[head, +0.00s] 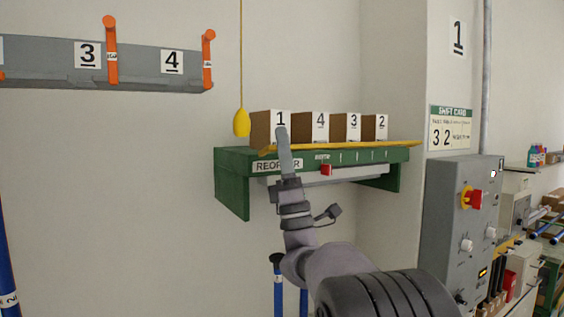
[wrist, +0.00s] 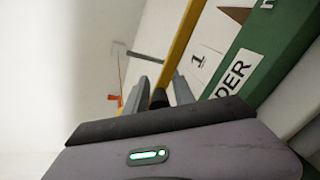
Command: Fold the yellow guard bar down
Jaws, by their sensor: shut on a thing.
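The yellow guard bar (head: 370,146) runs along the top front edge of the green shelf (head: 232,180), in front of the bases of the boxes. My gripper (head: 282,132) is at the bar's left end, in front of the box numbered 1 (head: 262,126). In the wrist view the bar (wrist: 183,42) runs down to between the two fingers of my gripper (wrist: 160,88). A dark piece (wrist: 158,98) sits between the fingers at the bar's end. The gripper is shut on the bar; the exact contact is partly hidden by the fingers.
Boxes numbered 4 (head: 309,127), 3 (head: 345,128) and 2 (head: 374,128) stand on the shelf. A red tag (head: 326,169) is on its front. A yellow pull-cord bob (head: 241,122) hangs close left. A grey control panel (head: 447,205) stands right.

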